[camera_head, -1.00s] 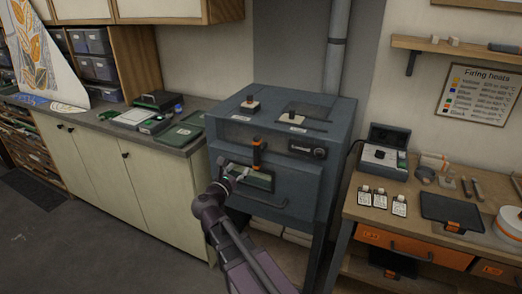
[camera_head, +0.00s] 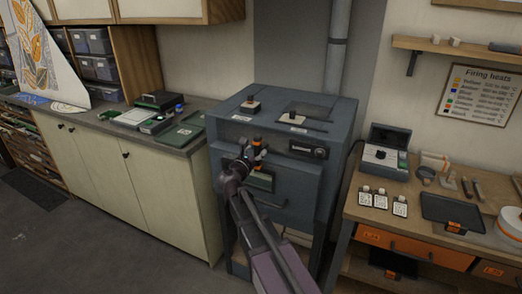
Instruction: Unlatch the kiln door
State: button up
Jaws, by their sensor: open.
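The kiln (camera_head: 225,150) is a blue-grey cabinet in the middle of the head view. Its front door has a small green-tinted window (camera_head: 262,181) and a bar handle (camera_head: 272,202) below it. An orange latch (camera_head: 257,141) sits at the top edge of the door, and only part of it shows. My gripper (camera_head: 257,154) is open, right at the latch and overlapping it in the picture. I cannot tell whether the fingers touch it or stand around it. My wrist and arm hide the left part of the window and door.
A wooden workbench (camera_head: 345,210) with a small device (camera_head: 385,155), cards and tools stands on the right. The kiln top carries a knob (camera_head: 250,107). Open floor lies in front on the left.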

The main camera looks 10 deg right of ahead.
jog(key=shift+w+d, duration=0.4)
jog(key=shift+w, duration=0.15)
grip_shut()
jog(key=shift+d, duration=0.3)
